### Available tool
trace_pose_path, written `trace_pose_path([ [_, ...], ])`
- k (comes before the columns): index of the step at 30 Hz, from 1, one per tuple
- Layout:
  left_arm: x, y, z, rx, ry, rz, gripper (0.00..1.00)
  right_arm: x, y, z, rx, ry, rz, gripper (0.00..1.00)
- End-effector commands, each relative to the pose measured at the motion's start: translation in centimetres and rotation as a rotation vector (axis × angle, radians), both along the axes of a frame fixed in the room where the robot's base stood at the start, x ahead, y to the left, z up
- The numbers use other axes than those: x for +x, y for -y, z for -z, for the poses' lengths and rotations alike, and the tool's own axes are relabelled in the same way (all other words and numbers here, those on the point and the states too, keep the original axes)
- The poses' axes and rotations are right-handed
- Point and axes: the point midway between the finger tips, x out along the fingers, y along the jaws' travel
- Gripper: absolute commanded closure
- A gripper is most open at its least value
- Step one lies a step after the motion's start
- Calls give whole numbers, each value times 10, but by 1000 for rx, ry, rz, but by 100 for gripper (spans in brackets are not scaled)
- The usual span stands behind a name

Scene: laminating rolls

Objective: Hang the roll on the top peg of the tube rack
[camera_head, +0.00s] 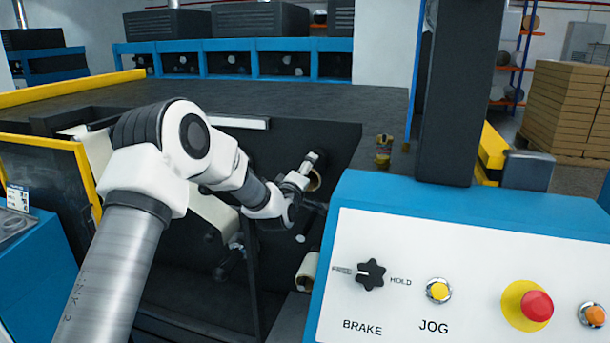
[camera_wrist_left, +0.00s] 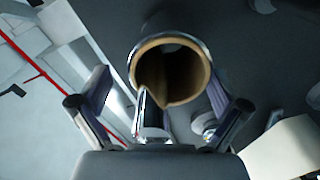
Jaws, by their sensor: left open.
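The roll (camera_wrist_left: 140,60) shows in the left wrist view with its brown cardboard core facing the camera. A shiny metal peg (camera_wrist_left: 151,118) lies at the lower edge of the core opening and seems to reach into it. My left gripper (camera_wrist_left: 160,92) is open, its fingers apart on either side of the roll's end. In the head view my left gripper (camera_head: 306,170) is at the dark machine side, beside a tan core end (camera_head: 315,182). Most of the roll and the rack behind it are hidden there. My right gripper is not in view.
A blue and white control panel (camera_head: 450,265) stands at the right front. Another pale roll end (camera_head: 307,270) sits lower down. A yellow-edged guard (camera_head: 50,185) is at the left. The dark machine top (camera_head: 270,100) is largely clear.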

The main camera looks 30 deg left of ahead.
Motion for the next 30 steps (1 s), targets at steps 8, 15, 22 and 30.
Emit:
trace_pose_path([
  [8,-22,5,-3,0,2,0,1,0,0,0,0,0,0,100],
  [15,-82,19,-1,-3,1,0,1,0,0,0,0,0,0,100],
  [22,-116,27,-1,-2,2,-1,1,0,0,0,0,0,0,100],
  [30,-118,28,0,0,1,-1,1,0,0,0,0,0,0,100],
])
